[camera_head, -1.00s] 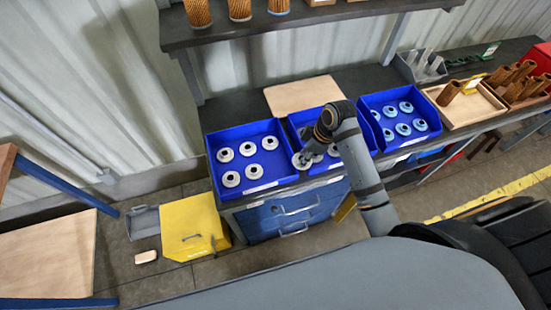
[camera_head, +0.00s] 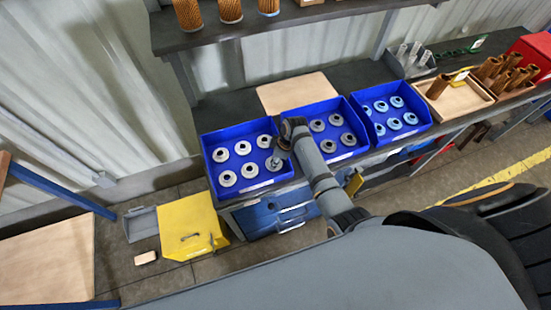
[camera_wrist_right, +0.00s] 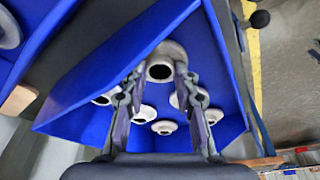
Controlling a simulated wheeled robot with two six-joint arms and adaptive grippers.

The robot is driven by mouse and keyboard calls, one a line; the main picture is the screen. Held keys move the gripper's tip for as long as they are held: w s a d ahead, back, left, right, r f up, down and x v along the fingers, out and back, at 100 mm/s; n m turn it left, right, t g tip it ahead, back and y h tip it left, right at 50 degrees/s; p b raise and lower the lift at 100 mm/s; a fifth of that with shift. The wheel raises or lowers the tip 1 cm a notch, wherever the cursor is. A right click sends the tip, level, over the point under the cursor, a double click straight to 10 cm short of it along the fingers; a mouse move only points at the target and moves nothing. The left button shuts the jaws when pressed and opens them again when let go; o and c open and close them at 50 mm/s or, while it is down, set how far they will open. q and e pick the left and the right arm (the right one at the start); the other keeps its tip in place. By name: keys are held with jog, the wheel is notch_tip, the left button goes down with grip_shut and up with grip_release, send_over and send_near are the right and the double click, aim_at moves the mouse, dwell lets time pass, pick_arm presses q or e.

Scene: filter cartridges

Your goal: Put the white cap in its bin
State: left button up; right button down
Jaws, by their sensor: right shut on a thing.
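My right gripper (camera_wrist_right: 153,90) is shut on a white cap (camera_wrist_right: 160,66), a pale ring-shaped part with a dark hole, held between its fingertips. In the head view the gripper (camera_head: 276,160) is over the right side of the left blue bin (camera_head: 212,138), and its arm partly hides that side. Several white caps (camera_head: 228,178) lie in this bin. In the wrist view more caps (camera_wrist_right: 164,127) lie below the fingers on the blue floor. The gap between the held cap and the bin floor is hard to tell. My left gripper is not in view.
The middle blue bin (camera_head: 357,124) holds several grey caps. The right blue bin (camera_head: 424,112) holds several light-blue caps. A wooden board (camera_head: 297,92) lies behind the bins. A shelf (camera_head: 300,18) runs above. A yellow box (camera_head: 190,228) stands on the floor at left.

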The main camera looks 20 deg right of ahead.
jog(key=shift+f, duration=0.1)
jog(key=c, duration=1)
grip_release()
jog(key=v, duration=1.2)
jog(key=shift+b, duration=0.45)
